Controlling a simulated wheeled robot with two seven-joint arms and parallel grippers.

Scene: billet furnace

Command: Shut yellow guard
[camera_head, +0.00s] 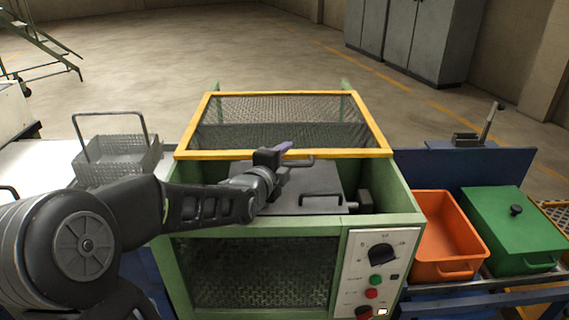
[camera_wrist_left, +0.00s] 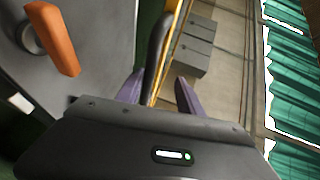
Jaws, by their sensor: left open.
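The yellow guard (camera_head: 284,94) is a yellow frame with dark mesh, raised and tilted over the back of the green furnace housing (camera_head: 408,205). Its near yellow edge carries a dark handle (camera_head: 302,161). My left gripper (camera_head: 288,147) is at that edge, beside the handle. In the left wrist view my left gripper (camera_wrist_left: 158,88) has its purple fingers apart, with the dark handle (camera_wrist_left: 157,50) between or just beyond them; I cannot tell if they touch. The guard's yellow edge (camera_wrist_left: 172,45) runs behind it. My right gripper is out of view.
Inside the housing is a grey lid (camera_head: 322,178) with a handle. A control panel (camera_head: 375,270) is on the front right. A wire basket (camera_head: 118,165) stands left; an orange bin (camera_head: 445,240) and a green lidded box (camera_head: 515,230) stand right.

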